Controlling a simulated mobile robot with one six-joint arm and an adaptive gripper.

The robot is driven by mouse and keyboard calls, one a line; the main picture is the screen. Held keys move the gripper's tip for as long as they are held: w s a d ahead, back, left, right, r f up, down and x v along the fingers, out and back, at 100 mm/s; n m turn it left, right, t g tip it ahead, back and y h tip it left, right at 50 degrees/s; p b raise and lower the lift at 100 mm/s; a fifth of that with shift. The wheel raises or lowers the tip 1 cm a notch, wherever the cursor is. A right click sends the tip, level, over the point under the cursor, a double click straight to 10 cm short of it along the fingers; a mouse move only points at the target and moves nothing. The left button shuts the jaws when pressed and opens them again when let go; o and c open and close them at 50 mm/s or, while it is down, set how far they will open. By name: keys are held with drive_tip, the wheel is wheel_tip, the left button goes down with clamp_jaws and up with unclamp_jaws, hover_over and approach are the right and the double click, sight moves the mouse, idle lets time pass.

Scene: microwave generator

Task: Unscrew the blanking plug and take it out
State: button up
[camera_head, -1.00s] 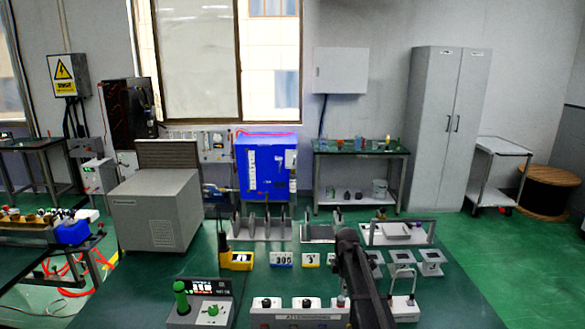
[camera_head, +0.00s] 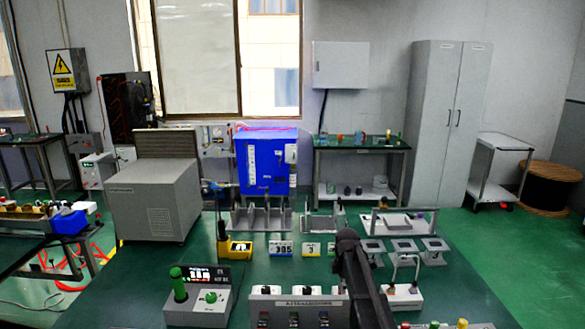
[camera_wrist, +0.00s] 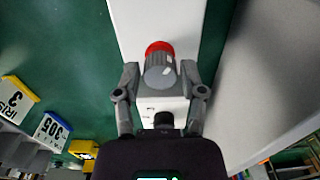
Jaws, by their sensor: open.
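A ribbed grey cylinder with a red end (camera_wrist: 160,62), which looks like the blanking plug, shows in the wrist view against a white surface (camera_wrist: 130,25). My gripper (camera_wrist: 160,77) is open, with one finger on each side of the cylinder. The fingertips appear apart from it, with a gap on both sides. How the cylinder is seated is hidden from this angle. In the head view my dark arm reaches over the bench, and the fingers and the cylinder cannot be made out there.
A blue cabinet (camera_head: 266,160) stands behind. A grey surface (camera_wrist: 270,70) lies right of the gripper in the wrist view.

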idle(0.9)
clamp_jaws()
drive_tip(key=shift+r, duration=0.25)
drive_tip(key=shift+r+p, duration=2.6)
drive_tip(key=shift+p, duration=0.2)
drive_tip(key=shift+r, duration=0.2)
